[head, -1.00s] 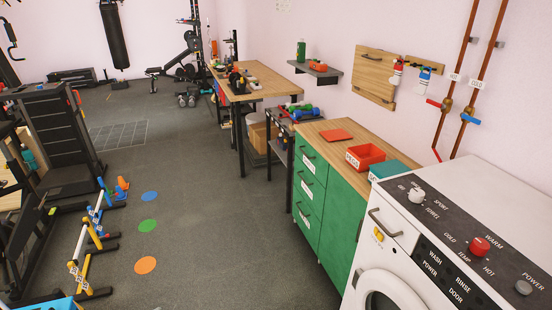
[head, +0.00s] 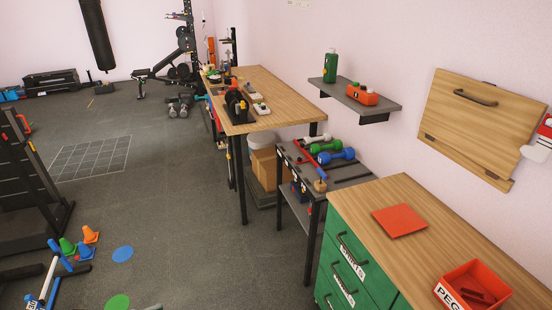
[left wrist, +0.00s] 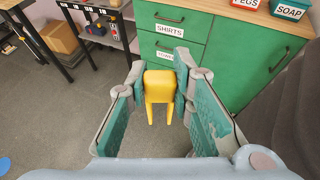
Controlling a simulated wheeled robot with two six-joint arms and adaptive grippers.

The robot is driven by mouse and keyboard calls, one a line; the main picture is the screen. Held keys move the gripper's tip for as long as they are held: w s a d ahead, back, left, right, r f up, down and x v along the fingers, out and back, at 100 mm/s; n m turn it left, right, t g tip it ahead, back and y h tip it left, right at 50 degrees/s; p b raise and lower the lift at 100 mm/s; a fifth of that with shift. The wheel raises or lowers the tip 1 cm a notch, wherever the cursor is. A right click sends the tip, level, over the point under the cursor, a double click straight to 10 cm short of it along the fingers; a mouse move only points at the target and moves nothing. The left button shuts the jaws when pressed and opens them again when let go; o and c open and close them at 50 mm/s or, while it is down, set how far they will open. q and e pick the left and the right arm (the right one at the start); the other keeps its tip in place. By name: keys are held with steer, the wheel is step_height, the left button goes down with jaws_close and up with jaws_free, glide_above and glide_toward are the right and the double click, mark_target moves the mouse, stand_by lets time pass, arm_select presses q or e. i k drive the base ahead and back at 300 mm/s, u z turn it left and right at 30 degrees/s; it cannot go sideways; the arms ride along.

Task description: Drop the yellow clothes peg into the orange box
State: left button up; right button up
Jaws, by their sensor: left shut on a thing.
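In the left wrist view my left gripper (left wrist: 160,88) is shut on the yellow clothes peg (left wrist: 159,86). The peg's two prongs point down the picture, and the grey floor shows behind it. In the head view the orange box (head: 467,299) stands on the wooden counter at the bottom right, with a PEGS label on its front and dark reddish pieces inside. The box also shows at the top of the left wrist view (left wrist: 248,4), partly cut off. Neither gripper shows in the head view, and my right gripper is in no view.
A flat orange-red square (head: 400,221) lies on the counter left of the box. A teal SOAP box (left wrist: 290,9) stands beside the orange box. Green drawers (head: 345,262) form the counter's front. A rack with dumbbells (head: 322,160) stands beyond. Open floor (head: 190,200) lies left.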

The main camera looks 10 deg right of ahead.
mark_target(460, 289)
steer(key=i, duration=1.85)
steer(key=z, duration=2.15)
steer(key=i, duration=0.25)
steer(key=z, duration=2.4)
